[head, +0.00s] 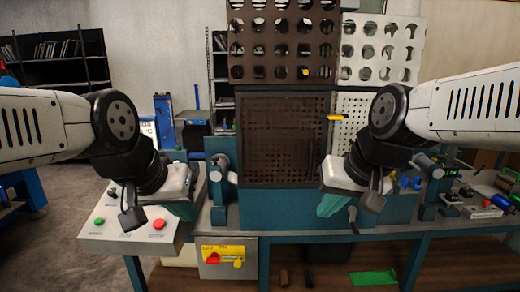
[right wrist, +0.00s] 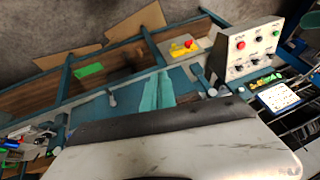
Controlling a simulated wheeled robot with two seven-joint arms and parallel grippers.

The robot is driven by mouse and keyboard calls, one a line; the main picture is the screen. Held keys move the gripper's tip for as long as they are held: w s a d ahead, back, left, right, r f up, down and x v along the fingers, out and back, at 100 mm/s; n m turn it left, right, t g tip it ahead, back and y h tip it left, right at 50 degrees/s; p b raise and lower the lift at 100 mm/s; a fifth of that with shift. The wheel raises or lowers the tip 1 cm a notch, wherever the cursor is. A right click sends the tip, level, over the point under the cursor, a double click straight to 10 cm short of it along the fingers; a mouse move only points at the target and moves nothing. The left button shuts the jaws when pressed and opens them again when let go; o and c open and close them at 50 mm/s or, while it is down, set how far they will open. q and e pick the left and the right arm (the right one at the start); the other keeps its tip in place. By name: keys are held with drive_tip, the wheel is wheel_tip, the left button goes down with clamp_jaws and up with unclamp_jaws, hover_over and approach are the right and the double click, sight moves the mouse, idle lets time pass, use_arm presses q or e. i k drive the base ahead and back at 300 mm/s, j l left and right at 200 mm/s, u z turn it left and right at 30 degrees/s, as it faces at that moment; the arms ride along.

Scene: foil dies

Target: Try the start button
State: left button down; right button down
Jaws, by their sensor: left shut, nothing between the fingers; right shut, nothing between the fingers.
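The grey control panel (head: 125,239) stands at the front left of the bench. It has a green button (head: 100,221) on its left and a red button (head: 158,224) on its right; the printed labels are too small to read. My left gripper (head: 184,210) is shut and empty, over the panel's right part, right of the red button and apart from the green one. My right gripper (head: 331,205) is shut and empty above the bench at right of centre. In the right wrist view its teal fingers (right wrist: 157,92) are together; the panel (right wrist: 256,62) and green button (right wrist: 276,33) show at upper right.
A yellow plate with a red switch (head: 213,258) is on the bench front. Dark (head: 284,138) and white (head: 383,48) perforated boards stand behind. Small tools and parts crowd the right end. A green sheet (head: 373,277) lies on the lower shelf.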

sight(99, 222)
drive_tip(key=k+u, duration=0.1)
drive_tip(key=u, duration=0.9)
